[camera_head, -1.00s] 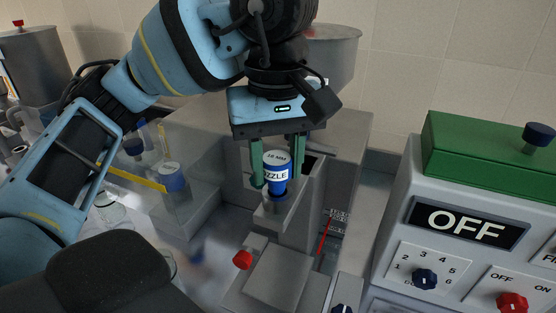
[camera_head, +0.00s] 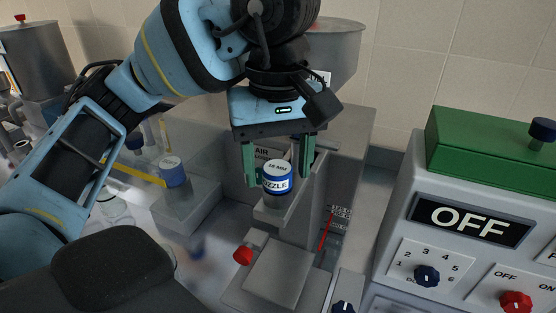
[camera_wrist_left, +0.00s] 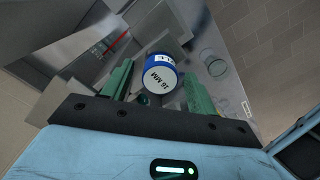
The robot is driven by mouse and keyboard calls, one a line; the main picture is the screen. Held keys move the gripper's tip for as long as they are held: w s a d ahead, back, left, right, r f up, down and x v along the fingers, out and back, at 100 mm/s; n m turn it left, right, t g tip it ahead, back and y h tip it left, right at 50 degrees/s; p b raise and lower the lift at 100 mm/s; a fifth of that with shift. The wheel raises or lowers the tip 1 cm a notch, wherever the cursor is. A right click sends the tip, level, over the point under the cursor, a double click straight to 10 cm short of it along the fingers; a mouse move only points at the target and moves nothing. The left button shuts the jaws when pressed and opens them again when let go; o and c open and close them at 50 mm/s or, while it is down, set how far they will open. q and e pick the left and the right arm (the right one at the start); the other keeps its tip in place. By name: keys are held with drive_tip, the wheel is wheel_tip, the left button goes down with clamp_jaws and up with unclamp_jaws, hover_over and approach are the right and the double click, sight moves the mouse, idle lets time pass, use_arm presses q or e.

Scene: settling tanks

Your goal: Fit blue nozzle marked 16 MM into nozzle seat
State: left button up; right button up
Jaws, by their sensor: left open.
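The blue nozzle (camera_head: 277,178), with a pale top and a white label band, stands upright on the grey bracket (camera_head: 299,206), in or on the round grey seat (camera_head: 276,201) there. Whether it is fully seated is hidden. In the left wrist view the nozzle (camera_wrist_left: 158,73) shows "16 MM" on its top. My left gripper (camera_head: 279,183) is open, its green fingers on either side of the nozzle, with a visible gap at least on the right. The gripper (camera_wrist_left: 157,92) also shows open around the nozzle in the left wrist view. My right gripper is not in view.
Another blue-and-white piece (camera_head: 172,172) stands on a grey block (camera_head: 187,206) at left. A control box (camera_head: 470,222) reading OFF, with a green top, stands at right. A red knob (camera_head: 243,256) is below the bracket. A grey tank (camera_head: 335,50) stands behind.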

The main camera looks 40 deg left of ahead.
sight(278, 167)
use_arm(q)
drive_tip(key=shift+r, duration=0.4)
wheel_tip(278, 167, up, 12)
drive_tip(key=p, duration=0.3)
drive_tip(key=shift+r, duration=0.2)
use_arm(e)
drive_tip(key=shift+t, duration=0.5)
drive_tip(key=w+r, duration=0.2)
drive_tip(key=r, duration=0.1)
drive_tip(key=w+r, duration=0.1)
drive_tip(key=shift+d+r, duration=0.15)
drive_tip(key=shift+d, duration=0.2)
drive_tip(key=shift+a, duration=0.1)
